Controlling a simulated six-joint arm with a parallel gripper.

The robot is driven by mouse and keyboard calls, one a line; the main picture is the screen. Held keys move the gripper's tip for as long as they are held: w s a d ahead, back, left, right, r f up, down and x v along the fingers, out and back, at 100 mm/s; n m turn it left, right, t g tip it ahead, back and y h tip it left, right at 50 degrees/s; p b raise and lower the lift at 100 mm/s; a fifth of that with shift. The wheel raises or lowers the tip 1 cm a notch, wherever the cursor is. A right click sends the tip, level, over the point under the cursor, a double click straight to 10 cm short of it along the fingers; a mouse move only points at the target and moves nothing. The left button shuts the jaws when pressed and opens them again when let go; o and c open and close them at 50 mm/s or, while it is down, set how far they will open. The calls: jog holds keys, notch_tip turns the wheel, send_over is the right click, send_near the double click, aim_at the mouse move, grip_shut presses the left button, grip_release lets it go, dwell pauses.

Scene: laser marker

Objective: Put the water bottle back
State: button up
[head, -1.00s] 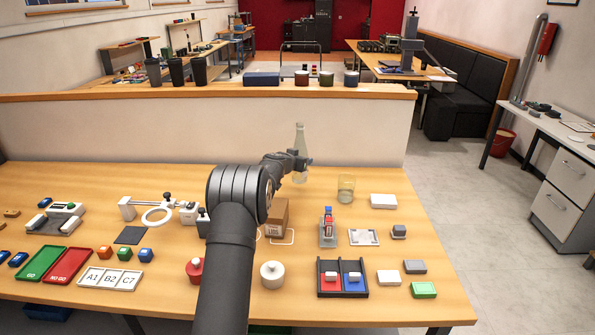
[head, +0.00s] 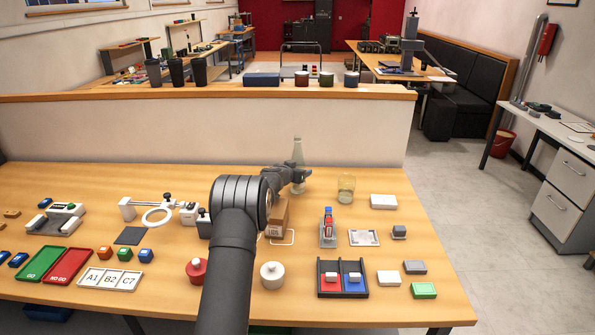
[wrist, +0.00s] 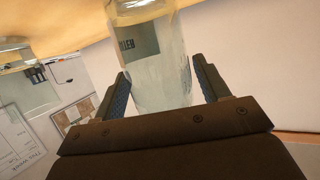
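The clear glass water bottle (head: 298,152) stands upright at the back of the wooden table, near the low partition wall. In the wrist view the bottle (wrist: 158,65) shows large, with a dark label on its side. My gripper (head: 302,174) is around the bottle's body, one finger on each side. In the wrist view my gripper (wrist: 160,82) looks open, with a narrow gap between the right finger and the glass.
A drinking glass (head: 346,188) stands to the right of the bottle. A cardboard box (head: 279,217) is just in front of my gripper. A white block (head: 383,201) and a small rack (head: 328,230) lie to the right. The partition wall (head: 200,130) rises behind.

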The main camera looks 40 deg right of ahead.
aim_at(295, 153)
jog(key=shift+o, duration=0.5)
jog(key=shift+r, duration=0.1)
jog(key=shift+a+r, duration=0.1)
jog(key=shift+s+a+r, duration=0.15)
jog(key=shift+a, duration=0.15)
jog(key=shift+v, duration=1.05)
notch_tip(295, 153, up, 7)
